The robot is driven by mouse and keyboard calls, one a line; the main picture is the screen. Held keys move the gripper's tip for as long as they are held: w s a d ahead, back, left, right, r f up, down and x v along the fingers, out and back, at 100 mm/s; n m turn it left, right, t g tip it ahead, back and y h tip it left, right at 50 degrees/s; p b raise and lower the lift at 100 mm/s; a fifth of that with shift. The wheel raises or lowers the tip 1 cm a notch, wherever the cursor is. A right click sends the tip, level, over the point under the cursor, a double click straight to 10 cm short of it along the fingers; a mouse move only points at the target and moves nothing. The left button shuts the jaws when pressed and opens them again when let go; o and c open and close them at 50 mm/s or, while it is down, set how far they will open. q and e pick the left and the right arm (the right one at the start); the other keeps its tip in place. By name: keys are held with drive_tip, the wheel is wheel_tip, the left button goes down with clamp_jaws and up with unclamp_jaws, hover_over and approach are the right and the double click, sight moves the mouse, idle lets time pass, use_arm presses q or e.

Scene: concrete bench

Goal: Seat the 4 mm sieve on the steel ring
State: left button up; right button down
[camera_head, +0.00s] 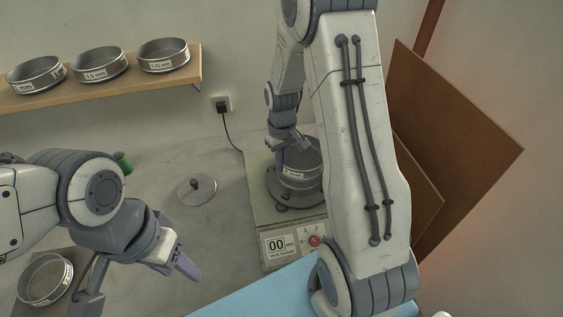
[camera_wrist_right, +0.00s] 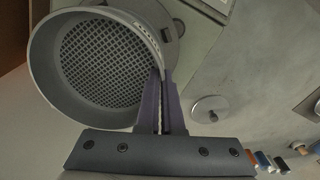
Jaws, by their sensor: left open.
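A round steel sieve (camera_head: 303,172) with a wide mesh and a white label is over the shaker at the centre; I cannot read the label surely. My right gripper (camera_head: 287,157) is shut on its wall; in the right wrist view the two purple fingers pinch the rim of the sieve (camera_wrist_right: 75,98). The steel ring (camera_head: 283,196) is below the sieve and mostly hidden by it. I cannot tell whether the sieve touches it. My left gripper (camera_head: 138,286) is open and empty at the lower left.
The shaker's control panel (camera_head: 292,243) faces front. A lid (camera_head: 197,189) with a knob lies left of it. Several labelled sieves stand on the wall shelf (camera_head: 110,83). Another sieve (camera_head: 45,280) is at the lower left. A blue mat (camera_head: 255,293) lies in front; brown boards (camera_head: 455,140) lean at right.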

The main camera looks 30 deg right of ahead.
drive_tip(key=shift+f, duration=0.2)
drive_tip(key=c, duration=1)
unclamp_jaws()
drive_tip(key=shift+r, duration=0.1)
drive_tip(key=shift+r, duration=0.35)
wheel_tip(320, 180, up, 10)
drive_tip(key=shift+f+b, duration=0.15)
drive_tip(key=shift+b, duration=1.1)
